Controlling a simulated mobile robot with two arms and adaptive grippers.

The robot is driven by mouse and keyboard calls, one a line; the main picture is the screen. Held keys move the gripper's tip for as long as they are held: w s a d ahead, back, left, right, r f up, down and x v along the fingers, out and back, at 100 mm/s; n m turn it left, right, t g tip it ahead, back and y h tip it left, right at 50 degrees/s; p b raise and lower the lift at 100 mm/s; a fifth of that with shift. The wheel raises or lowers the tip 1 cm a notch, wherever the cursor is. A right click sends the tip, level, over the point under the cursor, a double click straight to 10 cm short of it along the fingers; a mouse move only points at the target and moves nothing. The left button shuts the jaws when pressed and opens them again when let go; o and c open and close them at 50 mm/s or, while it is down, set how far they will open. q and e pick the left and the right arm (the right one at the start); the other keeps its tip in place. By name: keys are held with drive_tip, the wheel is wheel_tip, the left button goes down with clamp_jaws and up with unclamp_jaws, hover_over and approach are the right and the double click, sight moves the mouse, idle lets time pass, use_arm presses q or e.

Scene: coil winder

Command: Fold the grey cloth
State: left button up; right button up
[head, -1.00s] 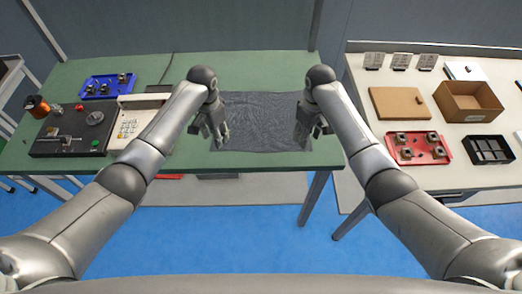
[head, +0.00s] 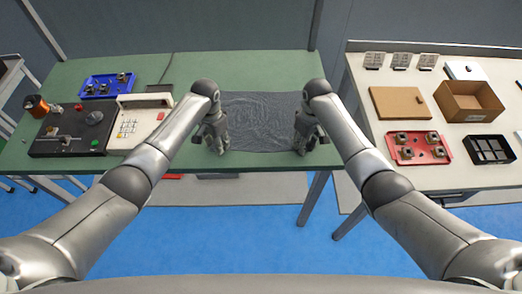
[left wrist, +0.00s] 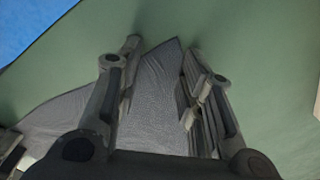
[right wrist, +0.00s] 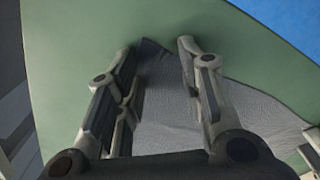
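The grey cloth (head: 260,120) lies spread on the green table between my two arms, with small wrinkles. My left gripper (head: 217,146) is at its near left corner. In the left wrist view the cloth (left wrist: 152,100) has a corner pointing up between the open fingers (left wrist: 160,50). My right gripper (head: 305,146) is at the near right corner. In the right wrist view the cloth (right wrist: 170,120) has a corner between the open fingers (right wrist: 158,46). Neither gripper is closed on the cloth. The cloth's outer side edges are partly hidden by my arms in the head view.
A winder on a dark base (head: 70,135), a white control box (head: 140,118) and a blue tray (head: 107,85) stand left on the green table (head: 240,66). The white table (head: 375,78) at right holds a cardboard box (head: 468,102) and a red tray (head: 418,148). A gap separates the tables.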

use_arm(q)
drive_tip(key=shift+f, duration=0.15)
clamp_jaws()
use_arm(e)
drive_tip(key=shift+s+f, duration=0.1)
drive_tip(key=shift+f, duration=0.05)
clamp_jaws()
use_arm(q)
drive_tip(key=shift+a, duration=0.1)
use_arm(e)
drive_tip(key=shift+d, duration=0.1)
